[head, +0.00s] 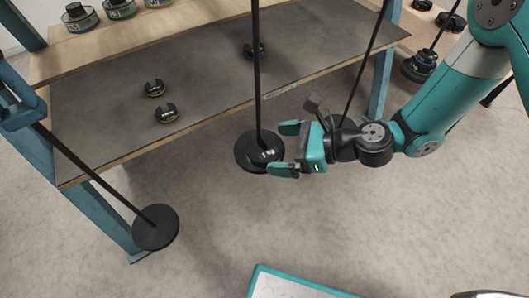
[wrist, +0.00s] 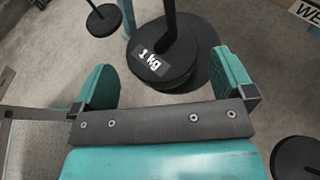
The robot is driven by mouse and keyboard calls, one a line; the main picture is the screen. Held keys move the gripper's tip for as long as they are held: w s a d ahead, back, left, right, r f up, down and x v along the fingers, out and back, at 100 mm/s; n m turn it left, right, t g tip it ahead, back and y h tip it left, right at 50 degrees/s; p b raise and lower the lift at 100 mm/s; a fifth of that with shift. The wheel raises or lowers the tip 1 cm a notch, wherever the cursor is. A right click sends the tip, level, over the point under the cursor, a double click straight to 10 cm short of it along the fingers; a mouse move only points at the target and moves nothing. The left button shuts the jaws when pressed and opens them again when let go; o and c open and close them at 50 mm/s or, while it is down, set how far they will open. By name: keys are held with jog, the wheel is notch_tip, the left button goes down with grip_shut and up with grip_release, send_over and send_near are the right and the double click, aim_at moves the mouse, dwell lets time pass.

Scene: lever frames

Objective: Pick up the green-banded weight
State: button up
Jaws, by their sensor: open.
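A dark weight with what looks like a green band (head: 119,10) stands on the wooden rear shelf at the top left of the head view, between two similar weights. My gripper (head: 287,148) is open and well away from it, in front of the bench. Its fingers point at a black weight marked 1 kg (wrist: 152,62) that sits on the base of an upright rod. In the wrist view that weight lies just beyond and between my open fingertips (wrist: 165,80). The gap between the fingers looks empty. I cannot tell any band on the 1 kg weight.
The grey bench top (head: 210,90) carries several small slotted weights, such as one at the left (head: 166,113). A teal-edged panel (head: 285,285) lies below. The floor between is clear.

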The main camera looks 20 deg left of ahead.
aim_at(265, 141)
jog(key=b+x, duration=0.1)
jog(key=x, duration=0.3)
jog(key=shift+a+b, duration=0.15)
jog(key=shift+b, duration=0.15)
jog(key=shift+r, duration=0.1)
jog(key=c, duration=1.3)
jog(key=shift+r+p, duration=0.85)
jog(key=shift+r, duration=0.35)
jog(key=shift+w+r+p, duration=0.1)
jog(key=shift+r+p, duration=0.45)
jog(key=shift+r, duration=0.3)
jog(key=shift+s+d+r+p, duration=0.4)
jog(key=shift+s+d+p, duration=1.15)
jog(key=shift+s+d, duration=0.55)
jog(key=shift+s+d+r+p, duration=0.4)
jog(key=shift+s+d+p, duration=1.3)
jog(key=shift+d, duration=0.75)
jog(key=shift+s+d+r+p, duration=0.4)
jog(key=shift+s+d+p, duration=1.05)
jog(key=shift+s+d, duration=0.7)
